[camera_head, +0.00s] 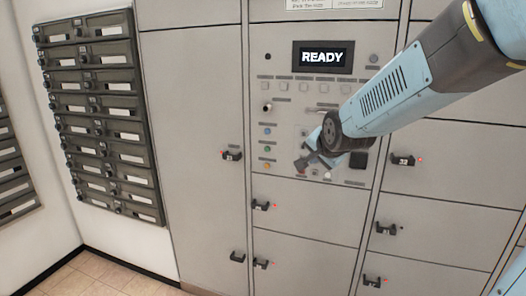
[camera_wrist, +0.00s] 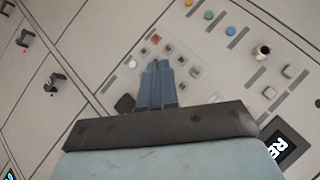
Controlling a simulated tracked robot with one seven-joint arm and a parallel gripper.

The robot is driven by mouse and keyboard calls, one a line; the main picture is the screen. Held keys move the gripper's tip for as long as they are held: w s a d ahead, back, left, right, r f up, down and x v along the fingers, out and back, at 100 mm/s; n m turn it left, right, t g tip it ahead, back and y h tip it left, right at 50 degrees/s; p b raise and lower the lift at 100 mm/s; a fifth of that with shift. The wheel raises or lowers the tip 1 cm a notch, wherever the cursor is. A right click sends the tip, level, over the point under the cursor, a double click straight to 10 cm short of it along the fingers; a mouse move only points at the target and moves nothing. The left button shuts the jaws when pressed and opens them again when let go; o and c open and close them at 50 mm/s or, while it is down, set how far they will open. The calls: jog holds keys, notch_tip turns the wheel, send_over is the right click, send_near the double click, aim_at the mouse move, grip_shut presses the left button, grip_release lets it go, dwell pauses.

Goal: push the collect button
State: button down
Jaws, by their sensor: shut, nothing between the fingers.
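The control panel (camera_head: 285,95) is set in the grey locker wall and has a screen (camera_head: 322,57) reading READY. A column of small buttons sits at its left: a blue one (camera_head: 267,131), a green one (camera_head: 267,148) and an orange one (camera_head: 267,165). The button labels are too small to read, so I cannot tell which is collect. My gripper (camera_head: 301,164) is shut and empty in front of the lower panel. In the wrist view its fingertips (camera_wrist: 156,63) overlap the keypad (camera_wrist: 186,58).
Dark mailboxes (camera_head: 100,95) hang on the left wall. Bare tiled floor (camera_head: 105,275) shows at the lower left.

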aim_at(267, 149)
jog(key=w+a+f+m+t+y, duration=0.2)
jog(key=w+a+f+m+y, duration=0.1)
jog(key=w+a+m, duration=0.3)
jog(key=w+a+f+m+t+y, duration=0.3)
jog(key=w+a+f+m, duration=0.2)
jog(key=w+a, duration=0.4)
jog(key=shift+a+f+m, duration=0.2)
jog(key=shift+a+m, duration=0.1)
jog(key=shift+m, duration=0.5)
jog(key=shift+w, duration=0.1)
jog(key=shift+w+d, duration=0.5)
jog(key=shift+w, duration=0.85)
jog(key=shift+w+d, duration=0.45)
jog(key=shift+w, duration=0.9)
jog(key=shift+w+d, duration=0.5)
jog(key=shift+w, duration=0.85)
jog(key=shift+w+d+r, duration=0.1)
jog(key=shift+w+d, duration=0.2)
jog(key=shift+w, duration=0.25)
jog(key=shift+s, duration=0.15)
jog(key=shift+s+a, duration=0.3)
jog(key=shift+s, duration=0.3)
